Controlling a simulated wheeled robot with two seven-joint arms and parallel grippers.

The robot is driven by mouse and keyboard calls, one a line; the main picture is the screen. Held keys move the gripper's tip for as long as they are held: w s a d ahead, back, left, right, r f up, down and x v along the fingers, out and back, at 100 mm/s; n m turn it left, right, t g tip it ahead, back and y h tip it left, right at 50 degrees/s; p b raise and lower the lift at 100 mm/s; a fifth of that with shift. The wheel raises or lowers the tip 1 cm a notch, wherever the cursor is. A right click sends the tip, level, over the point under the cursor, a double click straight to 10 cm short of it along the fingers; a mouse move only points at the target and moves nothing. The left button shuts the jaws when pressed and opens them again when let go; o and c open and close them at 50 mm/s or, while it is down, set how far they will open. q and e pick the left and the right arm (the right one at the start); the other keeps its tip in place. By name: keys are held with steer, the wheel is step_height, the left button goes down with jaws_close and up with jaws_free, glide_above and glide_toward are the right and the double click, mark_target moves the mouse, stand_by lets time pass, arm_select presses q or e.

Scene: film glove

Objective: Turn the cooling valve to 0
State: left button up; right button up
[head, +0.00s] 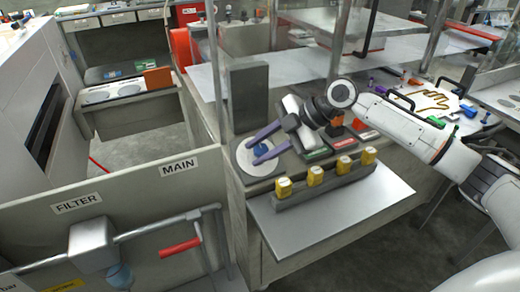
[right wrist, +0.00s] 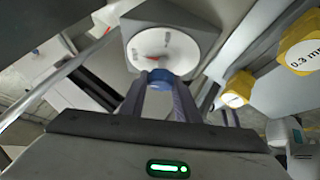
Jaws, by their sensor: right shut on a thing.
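A round white dial (head: 247,165) with a blue knob (head: 260,149) at its middle lies on the bench, in the centre of the head view. My right gripper (head: 258,150) reaches in from the right, its two purple fingers closed on the knob from either side. In the right wrist view, the dial (right wrist: 178,52) shows a red mark at its left and small dark marks too blurred to read. The blue knob (right wrist: 160,76) sits between the fingertips there. The fingers hide part of the knob and dial. My left gripper is not in view.
A row of yellow blocks (head: 315,177) stands just in front of the dial. A dark upright box (head: 249,95) stands behind it. Panels marked FILTER and MAIN (head: 179,168) and a red-handled lever (head: 180,247) are at left. The front metal shelf (head: 330,222) is clear.

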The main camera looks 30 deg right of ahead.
stand_by(0.3)
steer(key=o, duration=1)
steer(key=shift+o, duration=0.2)
steer(key=shift+d, duration=0.1)
steer(key=b+v, duration=0.1)
steer(key=v, duration=0.9)
steer(key=shift+s, duration=0.1)
